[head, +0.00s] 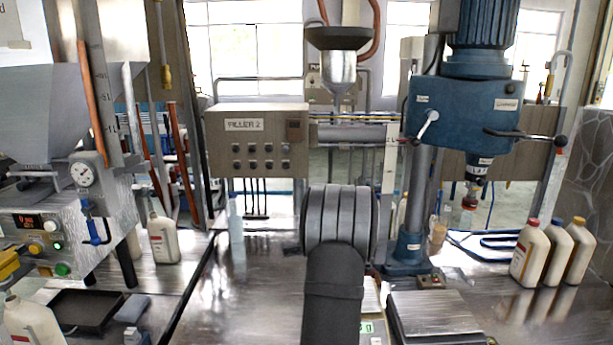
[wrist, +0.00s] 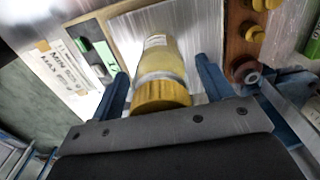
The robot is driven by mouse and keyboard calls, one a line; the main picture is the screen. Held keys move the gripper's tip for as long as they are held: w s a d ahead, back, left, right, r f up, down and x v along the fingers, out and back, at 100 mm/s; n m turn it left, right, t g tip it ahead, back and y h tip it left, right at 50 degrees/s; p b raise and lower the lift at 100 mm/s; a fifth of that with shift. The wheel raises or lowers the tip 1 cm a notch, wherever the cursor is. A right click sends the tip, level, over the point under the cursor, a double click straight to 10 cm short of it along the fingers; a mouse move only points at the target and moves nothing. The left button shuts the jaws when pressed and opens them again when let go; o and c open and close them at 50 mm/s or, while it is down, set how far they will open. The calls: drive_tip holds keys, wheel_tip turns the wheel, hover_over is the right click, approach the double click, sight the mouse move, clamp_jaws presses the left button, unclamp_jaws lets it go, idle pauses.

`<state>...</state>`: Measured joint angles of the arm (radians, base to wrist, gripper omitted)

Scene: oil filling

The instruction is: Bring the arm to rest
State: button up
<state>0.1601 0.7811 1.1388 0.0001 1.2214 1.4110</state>
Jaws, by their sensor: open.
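My gripper (wrist: 162,72) shows in the wrist view with its two blue fingers spread apart. A clear bottle (wrist: 163,52) with pale yellow contents and a yellow ribbed cap (wrist: 161,95) shows between the fingers. A gap shows between the left finger and the bottle; the right finger is nearer to it. I cannot tell if it touches. In the head view my arm rises at the middle front and hides my gripper and what lies behind it.
The wrist view shows a labelled plate (wrist: 85,68) at left and a brown panel with yellow knobs (wrist: 247,40) at right. In the head view, a blue drill press (head: 465,105), capped white bottles (head: 530,254), a flat metal plate (head: 432,313) and a control box (head: 256,140) surround my arm.

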drive_tip(key=r, duration=0.5)
drive_tip(key=shift+s+d, duration=0.25)
drive_tip(key=shift+d, duration=0.15)
drive_tip(key=s+d+r, duration=0.6)
drive_tip(key=s+d, duration=0.1)
drive_tip(key=d, duration=0.1)
drive_tip(key=s+a+f, duration=0.4)
drive_tip(key=s+a, duration=0.1)
drive_tip(key=s, duration=0.2)
drive_tip(key=s+a+f, duration=0.4)
drive_tip(key=s+a, duration=0.1)
drive_tip(key=s, duration=0.3)
drive_tip(key=w+a+f, duration=0.5)
drive_tip(key=a+f, duration=0.1)
drive_tip(key=a, duration=0.3)
drive_tip(key=shift+w, duration=0.3)
drive_tip(key=s+d+r, duration=0.5)
drive_tip(key=d+r, duration=0.2)
drive_tip(key=d, duration=0.3)
drive_tip(key=w+d+r, duration=0.2)
drive_tip(key=w, duration=0.4)
drive_tip(key=shift+d+r, duration=0.15)
drive_tip(key=shift+d, duration=0.1)
